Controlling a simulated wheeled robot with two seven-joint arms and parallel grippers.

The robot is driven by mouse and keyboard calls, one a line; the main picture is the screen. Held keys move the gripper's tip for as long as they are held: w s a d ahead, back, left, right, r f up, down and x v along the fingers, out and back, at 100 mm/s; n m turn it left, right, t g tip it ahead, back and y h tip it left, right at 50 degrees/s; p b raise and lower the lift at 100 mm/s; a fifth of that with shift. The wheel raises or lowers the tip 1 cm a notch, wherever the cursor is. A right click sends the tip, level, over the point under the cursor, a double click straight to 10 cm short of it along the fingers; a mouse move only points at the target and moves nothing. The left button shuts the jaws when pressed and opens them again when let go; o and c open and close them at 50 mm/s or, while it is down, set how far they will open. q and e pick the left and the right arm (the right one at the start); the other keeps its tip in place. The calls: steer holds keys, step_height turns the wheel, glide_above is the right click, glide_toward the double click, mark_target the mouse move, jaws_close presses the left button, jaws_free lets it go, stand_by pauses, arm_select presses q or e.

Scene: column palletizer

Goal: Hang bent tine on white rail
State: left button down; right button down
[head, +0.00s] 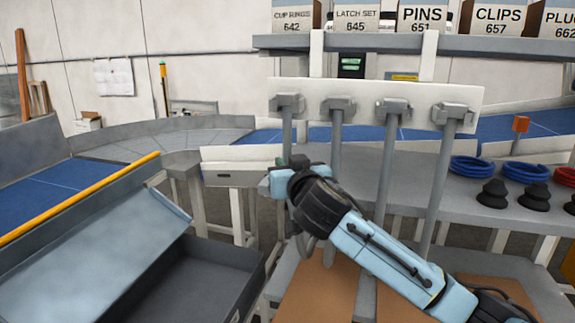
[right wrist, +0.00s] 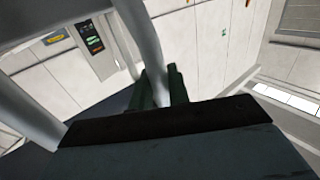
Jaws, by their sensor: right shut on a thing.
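The white rail (head: 378,92) runs across the middle of the head view and carries several grey brackets with grey tines hanging down from them. The leftmost tine (head: 287,131) appears upright, its top at the leftmost bracket (head: 287,104). My right gripper (head: 290,162) is at the lower part of this tine. In the right wrist view its dark fingers (right wrist: 158,87) are shut around a grey, visibly curved shaft, the bent tine (right wrist: 145,38). My arm hides the tine's lower part. I cannot tell whether its top is seated in the bracket. My left gripper is out of view.
Neighbouring tines (head: 335,150) hang close to the right of my gripper. A grey shelf with labelled bins (head: 425,17) is above the rail. Blue coils (head: 472,167) and black cups (head: 492,194) lie on the right bench. An open dark tray (head: 215,270) stands at lower left.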

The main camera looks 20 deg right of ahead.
steer(key=shift+r, duration=0.1)
steer(key=c, duration=1.3)
jaws_free()
steer(key=shift+o, duration=0.2)
steer(key=shift+f, duration=0.2)
steer(key=s+b, duration=0.2)
steer(key=s, duration=1.1)
steer(key=shift+s+b, duration=0.25)
steer(key=shift+b, duration=0.1)
steer(key=shift+a, duration=0.1)
